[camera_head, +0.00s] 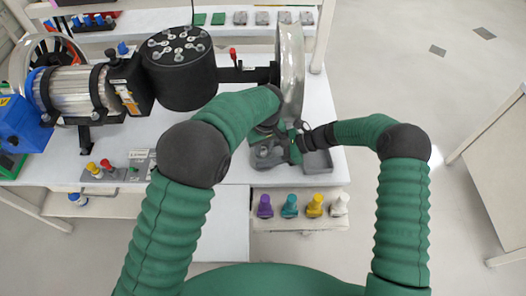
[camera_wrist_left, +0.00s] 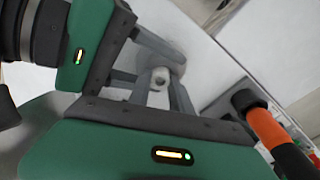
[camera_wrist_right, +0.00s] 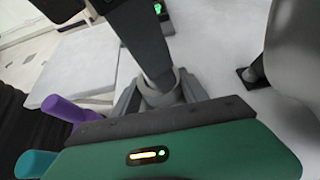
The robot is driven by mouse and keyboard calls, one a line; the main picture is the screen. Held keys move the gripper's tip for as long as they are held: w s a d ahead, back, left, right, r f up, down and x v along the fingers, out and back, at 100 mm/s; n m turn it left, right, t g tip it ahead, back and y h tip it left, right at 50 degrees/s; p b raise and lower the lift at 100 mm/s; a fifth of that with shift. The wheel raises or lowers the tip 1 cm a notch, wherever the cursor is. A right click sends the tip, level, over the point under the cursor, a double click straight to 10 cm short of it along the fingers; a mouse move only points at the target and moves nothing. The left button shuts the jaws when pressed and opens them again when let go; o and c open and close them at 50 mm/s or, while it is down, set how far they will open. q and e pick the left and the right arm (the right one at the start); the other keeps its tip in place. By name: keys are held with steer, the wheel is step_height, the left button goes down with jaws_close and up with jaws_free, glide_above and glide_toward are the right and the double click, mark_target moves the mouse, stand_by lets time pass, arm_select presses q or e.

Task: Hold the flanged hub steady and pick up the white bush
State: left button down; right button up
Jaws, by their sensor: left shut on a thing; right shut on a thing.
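My right gripper (camera_wrist_right: 158,100) is shut on a grey flanged hub (camera_wrist_right: 157,83), with a finger on each side of its round collar. In the left wrist view, a pale hollow cylinder, apparently the white bush (camera_wrist_left: 160,76), stands between the fingers of my left gripper (camera_wrist_left: 160,92), which is shut on it. In the right wrist view a dark finger of my left gripper reaches down to the hub, so both grippers meet closely. In the head view both hands crowd the bench's front right corner and largely hide hub and bush.
A grey tray (camera_head: 318,163) lies beside the hands. A front rack holds purple (camera_head: 264,206), teal (camera_head: 289,206), yellow (camera_head: 314,206) and white (camera_head: 339,205) pieces. A large metal disc (camera_head: 291,70) and black drum (camera_head: 180,72) stand behind. An orange-black object (camera_wrist_left: 265,130) is near my left wrist.

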mark_target(263, 150)
arm_select(q)
step_height(263, 150, up, 10)
arm_select(e)
steer(key=o, duration=1.1)
steer(key=shift+c, duration=0.2)
steer(key=shift+d, duration=0.1)
steer(key=v, duration=1.1)
steer(key=shift+w+d+r, duration=0.1)
steer(key=shift+d, duration=0.35)
